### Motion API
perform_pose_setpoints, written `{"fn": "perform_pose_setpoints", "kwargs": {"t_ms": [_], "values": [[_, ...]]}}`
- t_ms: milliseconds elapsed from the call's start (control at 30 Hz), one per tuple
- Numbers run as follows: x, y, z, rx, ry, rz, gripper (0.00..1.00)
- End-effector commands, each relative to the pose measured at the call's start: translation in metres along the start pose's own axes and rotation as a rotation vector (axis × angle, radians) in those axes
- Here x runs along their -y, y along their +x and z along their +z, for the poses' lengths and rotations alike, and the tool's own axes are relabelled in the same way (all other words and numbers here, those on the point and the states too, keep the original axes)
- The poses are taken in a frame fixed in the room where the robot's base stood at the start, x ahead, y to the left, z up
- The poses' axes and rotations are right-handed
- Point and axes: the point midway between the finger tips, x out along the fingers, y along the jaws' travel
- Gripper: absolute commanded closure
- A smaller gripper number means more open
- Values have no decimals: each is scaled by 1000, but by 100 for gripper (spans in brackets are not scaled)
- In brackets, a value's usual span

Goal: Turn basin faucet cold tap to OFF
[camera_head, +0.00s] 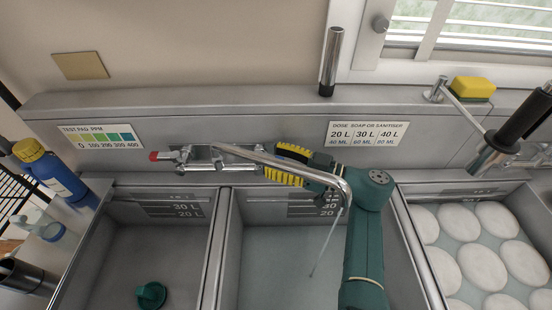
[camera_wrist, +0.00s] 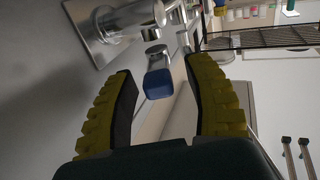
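The basin faucet (camera_head: 215,158) is a chrome wall fitting above the middle basin, with a red-ended tap (camera_head: 154,156) at its left. Its long spout (camera_head: 290,165) reaches out over the middle basin, and a thin stream of water (camera_head: 325,245) falls from its end. My gripper (camera_head: 272,162) is at the faucet's right end, with its yellow fingers pointing left. In the wrist view, the blue-capped cold tap (camera_wrist: 158,84) shows between the open fingertips of my gripper (camera_wrist: 158,70), with a gap on each side. The cold tap is hidden in the head view.
The left basin holds a green plug (camera_head: 151,295). The right basin holds several white plates (camera_head: 460,221). A blue bottle (camera_head: 50,170) with a yellow cap stands at left. A black-handled sprayer (camera_head: 522,118) and a yellow sponge (camera_head: 473,87) are at right. The spout passes close over my gripper.

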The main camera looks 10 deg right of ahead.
Motion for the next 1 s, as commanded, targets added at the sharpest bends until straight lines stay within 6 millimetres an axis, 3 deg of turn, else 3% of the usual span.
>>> {"fn": "perform_pose_setpoints", "kwargs": {"t_ms": [267, 700, 1000], "values": [[-1, -11, 0, -1, -1, 2, 48], [-1, -108, -1, 0, 0, 2, 48], [0, -120, 0, 0, -1, -1, 48]]}}
